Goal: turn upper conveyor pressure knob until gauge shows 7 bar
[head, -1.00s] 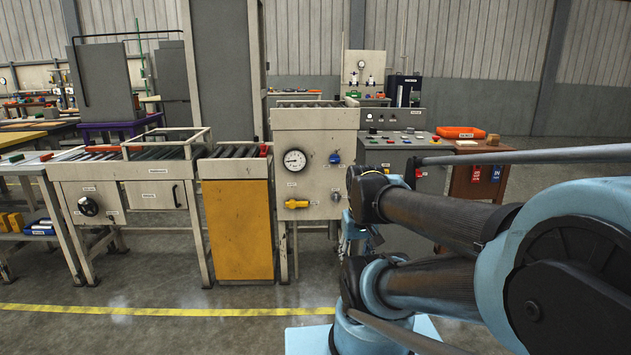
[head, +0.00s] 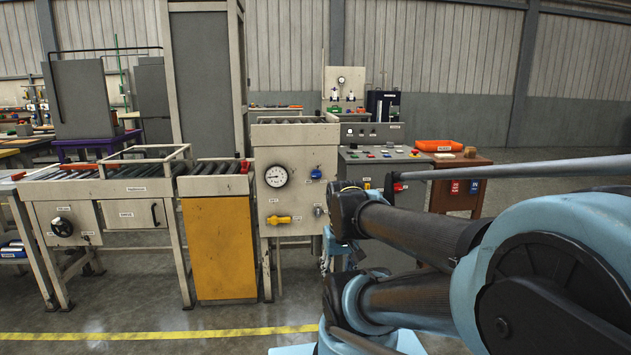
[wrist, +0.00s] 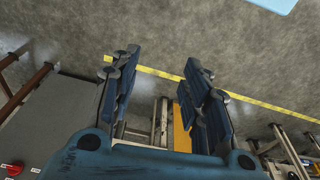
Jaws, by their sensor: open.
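The round white pressure gauge (head: 277,176) sits on the beige panel of the upper conveyor unit (head: 295,150) in the head view. Its figures are too small to read. A blue knob (head: 316,174) is to the right of the gauge on the same panel. A yellow valve handle (head: 279,219) and a small metal fitting (head: 318,210) are lower down. In the wrist view my gripper (wrist: 160,62) is open and empty, its fingers wide apart above the floor. The knob and gauge are not seen there. In the head view my arm is right of the panel, apart from the blue knob.
A yellow cabinet (head: 222,245) and a roller conveyor (head: 100,180) stand left of the panel. A grey control console (head: 375,155) is behind my arm. A brown cabinet with an orange tray (head: 438,145) is further right. The floor in front, with a yellow line (head: 150,335), is clear.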

